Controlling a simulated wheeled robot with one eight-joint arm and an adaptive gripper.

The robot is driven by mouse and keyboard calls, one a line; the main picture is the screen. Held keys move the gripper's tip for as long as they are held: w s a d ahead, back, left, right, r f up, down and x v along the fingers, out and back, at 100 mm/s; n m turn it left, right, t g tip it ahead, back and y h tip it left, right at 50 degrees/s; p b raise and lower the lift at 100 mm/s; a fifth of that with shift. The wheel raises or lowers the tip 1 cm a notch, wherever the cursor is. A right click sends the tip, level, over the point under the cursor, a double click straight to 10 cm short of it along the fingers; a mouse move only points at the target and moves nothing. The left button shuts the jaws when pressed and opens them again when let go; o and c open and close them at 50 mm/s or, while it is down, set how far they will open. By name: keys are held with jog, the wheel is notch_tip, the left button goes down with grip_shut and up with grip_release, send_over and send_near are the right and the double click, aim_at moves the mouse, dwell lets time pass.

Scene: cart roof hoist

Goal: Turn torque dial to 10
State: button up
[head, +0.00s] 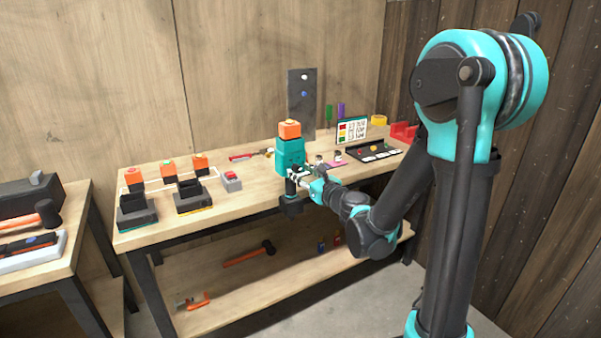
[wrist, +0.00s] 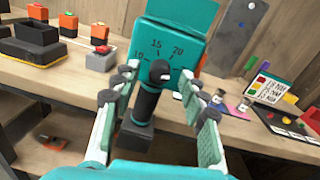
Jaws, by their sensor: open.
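I cannot tell which number the mark meets. A black cylinder (wrist: 147,103) runs down below the knob to a dark block (wrist: 135,138). My gripper (head: 300,180) is open in front of this face; in the wrist view its fingers (wrist: 163,98) are spread on either side of the cylinder, apparently empty.
Chargers (head: 193,195) with orange-topped units stand left on the bench (head: 240,198), beside a red-button box (head: 230,181). A dark tray (head: 372,152) and a colored chart (head: 352,130) stand right. A hammer (head: 250,255) lies on the lower shelf.

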jog(key=shift+w+a, duration=0.25)
jog(key=shift+w, duration=0.1)
grip_shut()
